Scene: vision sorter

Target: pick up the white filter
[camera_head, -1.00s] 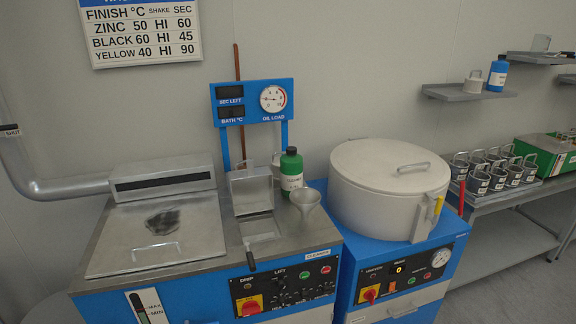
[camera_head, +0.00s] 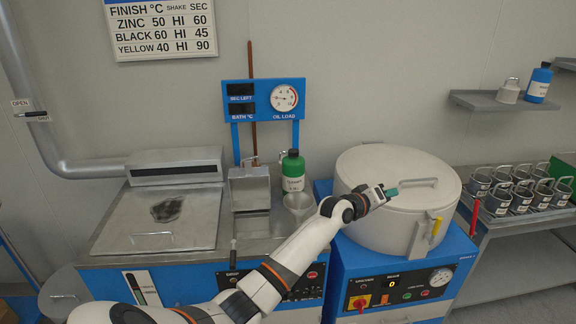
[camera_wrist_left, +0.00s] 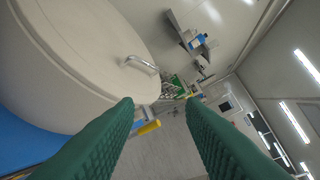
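A pale canister with a wire handle (camera_head: 509,91), probably the white filter, stands on the wall shelf at the upper right, beside a blue bottle. My left gripper (camera_head: 389,190) is over the lid of the large white drum, near the lid's handle and well left of the canister. In the left wrist view its two green fingers (camera_wrist_left: 160,106) are spread apart with nothing between them. The shelf with a blue bottle (camera_wrist_left: 198,41) shows small and far off there; I cannot make out the canister clearly. My right gripper is not in view.
The drum (camera_head: 385,222) with its lid handle and yellow latch (camera_head: 436,230) stands below my left gripper. Several metal canisters (camera_head: 519,199) stand on the right bench. A green bottle (camera_head: 293,172) and a funnel (camera_head: 299,203) stand on the left machine. The space before the shelf is clear.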

